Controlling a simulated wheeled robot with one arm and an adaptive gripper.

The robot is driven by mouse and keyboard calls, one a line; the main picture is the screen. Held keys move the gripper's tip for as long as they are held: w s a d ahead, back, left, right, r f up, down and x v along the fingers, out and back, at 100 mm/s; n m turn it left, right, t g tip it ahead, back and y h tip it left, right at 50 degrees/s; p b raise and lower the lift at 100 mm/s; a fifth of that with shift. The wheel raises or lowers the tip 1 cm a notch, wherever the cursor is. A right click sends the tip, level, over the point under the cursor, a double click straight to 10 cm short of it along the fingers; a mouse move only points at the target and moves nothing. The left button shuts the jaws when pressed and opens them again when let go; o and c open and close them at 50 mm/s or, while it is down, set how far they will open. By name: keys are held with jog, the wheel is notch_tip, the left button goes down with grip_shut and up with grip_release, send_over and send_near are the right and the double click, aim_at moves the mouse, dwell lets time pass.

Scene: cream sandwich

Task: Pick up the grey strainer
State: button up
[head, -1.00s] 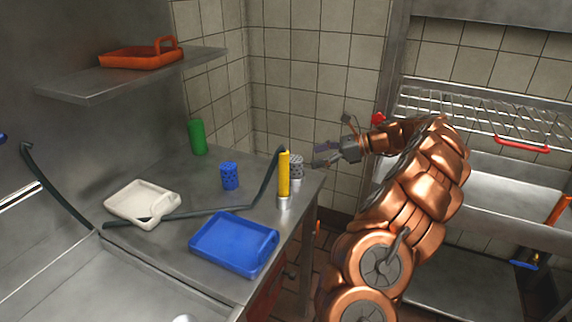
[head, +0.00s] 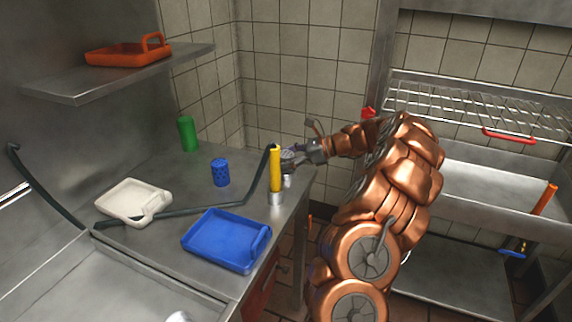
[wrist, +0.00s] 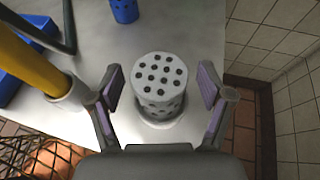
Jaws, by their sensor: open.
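The grey strainer (wrist: 158,88) is a light grey cylinder with dark round holes in its top and side. In the wrist view it stands upright on the metal counter, near the counter's right edge. My gripper (wrist: 162,88) is open, with one finger on each side of the strainer and a visible gap to each. In the head view my gripper (head: 291,158) is at the counter's far right corner, and the strainer (head: 287,165) is mostly hidden there by the gripper and the yellow cylinder.
A yellow cylinder (head: 275,168) in a metal base stands just left of the gripper. A blue perforated cup (head: 220,172), blue tray (head: 225,240), white tray (head: 133,200) and green cylinder (head: 187,134) are on the counter. A tiled wall (head: 285,60) is behind.

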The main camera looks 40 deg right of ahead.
jog(key=shift+c, duration=0.4)
jog(key=c, duration=1.2)
